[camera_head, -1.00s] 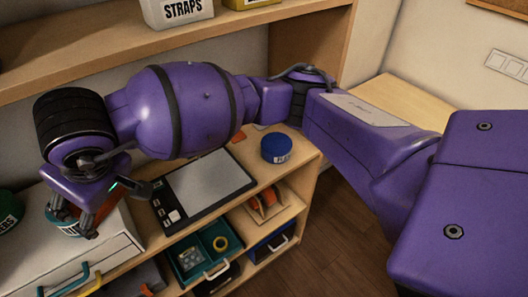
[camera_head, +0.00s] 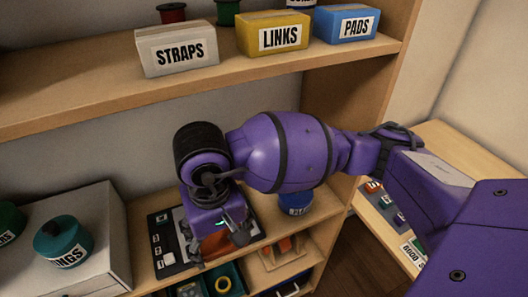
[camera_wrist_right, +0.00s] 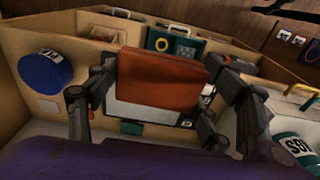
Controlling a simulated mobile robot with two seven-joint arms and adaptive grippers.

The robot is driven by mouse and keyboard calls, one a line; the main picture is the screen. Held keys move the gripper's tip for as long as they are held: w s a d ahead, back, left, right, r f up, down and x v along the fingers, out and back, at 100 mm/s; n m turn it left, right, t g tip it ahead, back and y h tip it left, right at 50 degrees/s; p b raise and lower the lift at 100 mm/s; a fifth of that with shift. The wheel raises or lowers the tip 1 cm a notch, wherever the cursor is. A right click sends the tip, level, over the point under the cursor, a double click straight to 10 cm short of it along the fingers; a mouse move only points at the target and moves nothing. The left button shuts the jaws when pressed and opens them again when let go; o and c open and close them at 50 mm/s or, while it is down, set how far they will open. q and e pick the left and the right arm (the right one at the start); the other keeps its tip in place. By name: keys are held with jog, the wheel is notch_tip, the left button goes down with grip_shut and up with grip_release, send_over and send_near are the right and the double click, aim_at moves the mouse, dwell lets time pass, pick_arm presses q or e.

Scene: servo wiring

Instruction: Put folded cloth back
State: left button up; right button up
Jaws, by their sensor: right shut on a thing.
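The folded cloth (camera_head: 214,246) is a rust-orange, thick rectangular pad. My right gripper (camera_head: 219,242) is shut on it, with one finger on each side, and holds it above the dark scale-like device (camera_head: 163,248) on the shelf top. In the right wrist view the cloth (camera_wrist_right: 160,80) spans between the two fingers and hides part of the device behind it. I cannot tell how high it is above the surface. My left gripper is not in view.
A blue tin (camera_head: 296,204) stands right of the gripper. A teal tin (camera_head: 63,242) stands on a white drawer box (camera_head: 108,240) at left. Boxes marked STRAPS (camera_head: 177,48), LINKS (camera_head: 274,36) and PADS (camera_head: 346,24) line the upper shelf. A teal bin (camera_head: 232,283) sits below.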

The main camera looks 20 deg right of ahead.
jog(key=shift+a, duration=0.25)
jog(key=shift+w+f, duration=0.1)
jog(key=shift+w, duration=0.15)
jog(key=w+d+f, duration=0.4)
jog(key=w+d+f+p, duration=0.1)
jog(key=w+d+f, duration=0.3)
jog(key=w, duration=0.1)
jog(key=shift+d+f, duration=0.15)
jog(key=shift+w+d+f, duration=0.25)
jog(key=shift+f, duration=0.2)
notch_tip(320, 180, down, 4)
jog(key=shift+w+d+r, duration=0.15)
jog(key=shift+r, duration=0.1)
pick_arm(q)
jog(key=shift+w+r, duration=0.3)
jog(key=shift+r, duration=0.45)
